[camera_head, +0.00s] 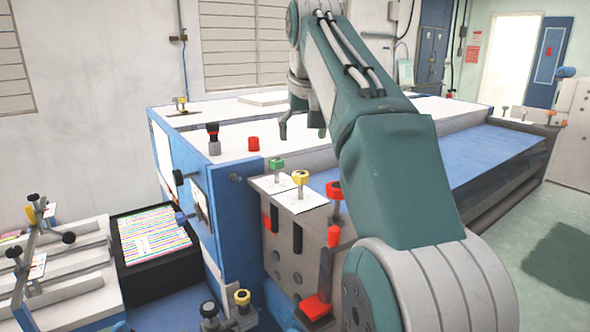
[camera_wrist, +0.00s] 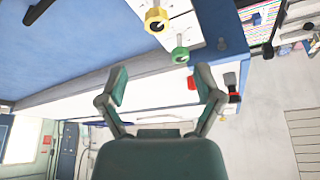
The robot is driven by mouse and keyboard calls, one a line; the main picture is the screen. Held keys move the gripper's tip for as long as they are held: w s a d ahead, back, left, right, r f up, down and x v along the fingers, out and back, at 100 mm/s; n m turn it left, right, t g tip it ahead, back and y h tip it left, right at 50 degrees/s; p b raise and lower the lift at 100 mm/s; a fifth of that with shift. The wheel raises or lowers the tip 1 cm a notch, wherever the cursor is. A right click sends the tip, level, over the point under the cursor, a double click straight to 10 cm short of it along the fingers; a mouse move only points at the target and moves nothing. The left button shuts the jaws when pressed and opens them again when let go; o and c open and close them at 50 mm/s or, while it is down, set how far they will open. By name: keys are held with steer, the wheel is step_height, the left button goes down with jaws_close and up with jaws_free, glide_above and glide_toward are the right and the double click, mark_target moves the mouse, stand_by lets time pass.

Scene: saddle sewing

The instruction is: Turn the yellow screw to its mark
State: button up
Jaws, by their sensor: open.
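A yellow screw (camera_head: 300,178) with a knob head stands upright on a white marked plate (camera_head: 304,201) at the machine's near corner, between a green screw (camera_head: 276,165) and a red one (camera_head: 334,190). The yellow screw also shows at the top of the wrist view (camera_wrist: 157,20), with the green screw (camera_wrist: 180,55) below it. My gripper (camera_head: 302,132) is open and empty, apart from the screws and behind them in the head view. In the wrist view its fingers (camera_wrist: 163,86) are spread with nothing between them. The mark on the plate is too small to read.
A red cap (camera_head: 253,144) and a black-and-red knob (camera_head: 213,138) stand on the white machine top. A red lever (camera_head: 318,300) juts from the front panel. Other yellow knobs (camera_head: 242,298) show lower down and at the back (camera_head: 181,101). A blue bed (camera_head: 470,160) lies at right.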

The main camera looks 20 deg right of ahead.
mark_target(300, 173)
steer(key=x, duration=1)
steer(key=shift+d, duration=0.25)
steer(key=shift+f, duration=0.1)
steer(key=c, duration=1.2)
